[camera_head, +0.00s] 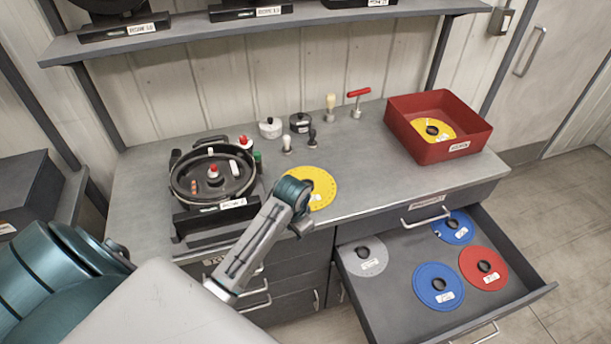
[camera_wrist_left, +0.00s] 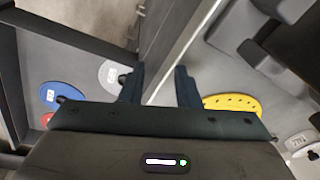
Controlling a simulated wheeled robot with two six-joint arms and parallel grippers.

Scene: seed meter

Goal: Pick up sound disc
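Several discs are in view, and I cannot tell from the pictures which is the sound one. A yellow disc (camera_head: 318,183) lies flat on the counter near its front edge, partly hidden by my left wrist. The open drawer holds a grey disc (camera_head: 364,257), a red disc (camera_head: 470,265), a near blue disc (camera_head: 430,278) and a far blue disc (camera_head: 452,222). Another yellow disc (camera_head: 418,124) lies in the red bin. My left gripper (camera_wrist_left: 160,82) has its fingers apart, with nothing between them, above the counter's front edge. The yellow disc (camera_wrist_left: 234,100) is right of it there. My right gripper is out of view.
The red bin (camera_head: 437,150) stands at the counter's right end. A round seed meter (camera_head: 212,178) stands at the left. Small pots and hand tools stand at the back. The open drawer (camera_head: 392,301) juts out below the counter (camera_head: 370,185). A shelf (camera_head: 250,28) runs above.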

